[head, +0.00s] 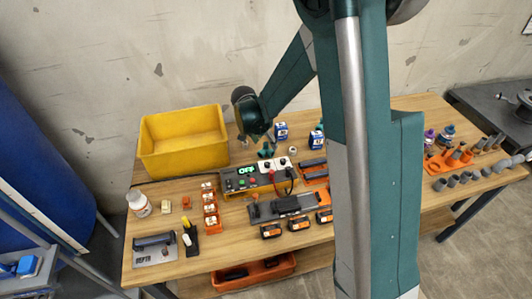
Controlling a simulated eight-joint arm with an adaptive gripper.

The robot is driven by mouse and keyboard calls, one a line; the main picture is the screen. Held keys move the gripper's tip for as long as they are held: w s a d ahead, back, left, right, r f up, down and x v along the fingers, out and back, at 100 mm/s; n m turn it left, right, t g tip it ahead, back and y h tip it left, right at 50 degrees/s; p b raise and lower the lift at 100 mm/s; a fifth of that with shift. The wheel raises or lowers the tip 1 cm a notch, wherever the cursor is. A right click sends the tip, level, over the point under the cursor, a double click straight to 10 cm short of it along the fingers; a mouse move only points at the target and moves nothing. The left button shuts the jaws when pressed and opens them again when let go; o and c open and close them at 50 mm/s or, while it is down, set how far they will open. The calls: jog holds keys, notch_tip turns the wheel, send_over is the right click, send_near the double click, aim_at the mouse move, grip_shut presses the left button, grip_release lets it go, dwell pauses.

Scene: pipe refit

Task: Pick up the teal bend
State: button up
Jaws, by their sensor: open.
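A small dark teal piece, which looks like the teal bend (266,151), lies on the wooden table behind the grey control box. My gripper (262,138) hangs from my arm just above and slightly left of it. It is open and seems empty, though its fingers are small and dark here. I cannot tell whether the fingers touch the piece.
A yellow bin (183,143) stands left of my gripper. The control box (255,177) with a lit display is in front. An orange rack (450,160) with grey pipe pieces sits at the far right.

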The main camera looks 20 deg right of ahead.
aim_at(268, 149)
jog(key=shift+b+x, duration=0.6)
jog(key=shift+x, duration=2.05)
jog(key=shift+a, duration=0.1)
jog(key=shift+c, duration=0.5)
jog(key=c, duration=0.8)
